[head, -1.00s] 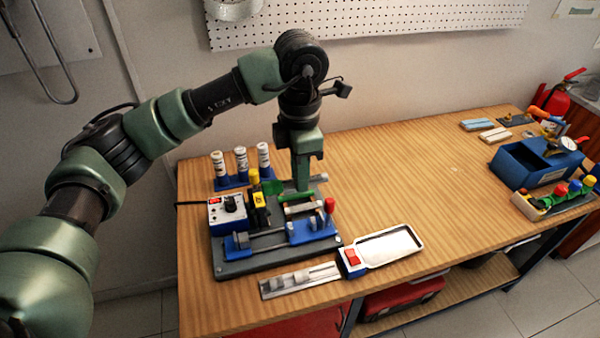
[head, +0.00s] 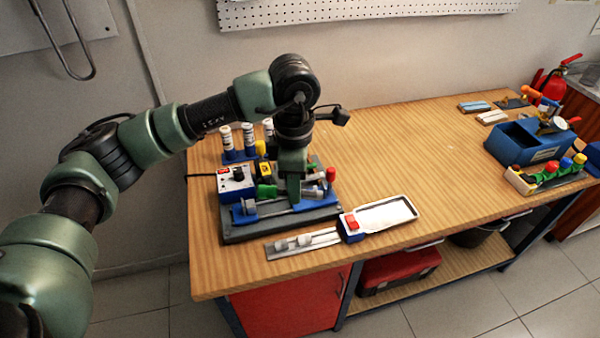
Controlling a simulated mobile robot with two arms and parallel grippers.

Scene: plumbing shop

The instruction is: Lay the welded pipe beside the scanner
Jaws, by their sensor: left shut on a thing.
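My left gripper (head: 294,196) reaches down over the blue and grey welding fixture (head: 250,229). It is shut on what seems to be the welded pipe, a light grey piece (head: 313,188) that shows only in part beside the fingers. The fingers and fixture parts hide the rest, so I cannot tell whether it touches the fixture. The scanner (head: 352,231), a small blue and white unit with a red button, stands in front and to the right of the fixture. A rail with light fittings (head: 293,243) runs from its left side, and a white-rimmed tray (head: 385,215) adjoins its right. My right gripper is out of view.
White canisters (head: 227,138) stand behind the fixture, near a control box (head: 236,181) with a knob. A blue toolbox (head: 525,142) and a rack of coloured handles (head: 548,178) are at the far right. The middle of the wooden bench (head: 410,150) is clear.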

